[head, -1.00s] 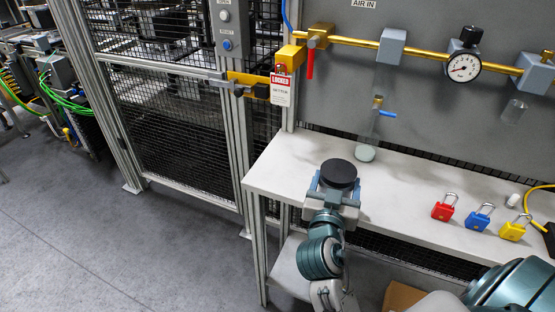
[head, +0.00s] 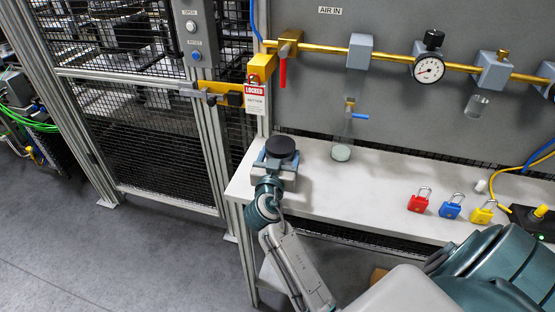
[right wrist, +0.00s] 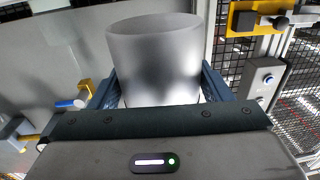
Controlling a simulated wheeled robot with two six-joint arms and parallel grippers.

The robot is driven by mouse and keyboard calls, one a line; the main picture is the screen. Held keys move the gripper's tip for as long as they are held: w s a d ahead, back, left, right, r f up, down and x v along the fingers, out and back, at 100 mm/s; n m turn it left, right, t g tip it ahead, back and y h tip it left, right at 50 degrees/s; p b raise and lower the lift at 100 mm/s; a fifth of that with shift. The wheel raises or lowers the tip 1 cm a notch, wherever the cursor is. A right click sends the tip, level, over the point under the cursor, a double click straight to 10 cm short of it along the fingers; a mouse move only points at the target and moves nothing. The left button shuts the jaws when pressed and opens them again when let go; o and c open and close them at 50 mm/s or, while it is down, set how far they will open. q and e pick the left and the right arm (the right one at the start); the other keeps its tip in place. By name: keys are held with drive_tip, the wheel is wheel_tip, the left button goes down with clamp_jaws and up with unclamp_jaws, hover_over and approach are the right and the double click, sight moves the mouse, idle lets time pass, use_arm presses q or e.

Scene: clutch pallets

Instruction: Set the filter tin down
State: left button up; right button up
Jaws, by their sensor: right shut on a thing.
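The filter tin (head: 281,147) shows as a dark round top in the head view, over the left end of the white bench (head: 330,196). In the right wrist view it is a smooth grey cylinder (right wrist: 155,60), upright between the fingers. My right gripper (head: 275,166) is shut on it, one finger on each side. The tin's base is hidden by the gripper, so I cannot tell whether it touches the bench. My left gripper is not in view.
Red (head: 419,200), blue (head: 452,206) and yellow (head: 484,212) padlocks stand on the bench to the right. A clear bowl (head: 341,153) hangs below the brass pipe, right of the tin. A mesh fence (head: 150,150) stands left. The bench between tin and padlocks is clear.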

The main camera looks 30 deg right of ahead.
drive_tip(key=shift+w+r, duration=0.15)
drive_tip(key=shift+w, duration=0.3)
wheel_tip(320, 180, down, 3)
drive_tip(key=shift+w+r+p, duration=0.1)
drive_tip(key=shift+r+p, duration=0.05)
drive_tip(key=shift+p, duration=0.55)
drive_tip(key=shift+f, duration=0.55)
drive_tip(key=shift+f, duration=0.2)
drive_tip(key=o, duration=1.1)
drive_tip(key=shift+r, duration=0.15)
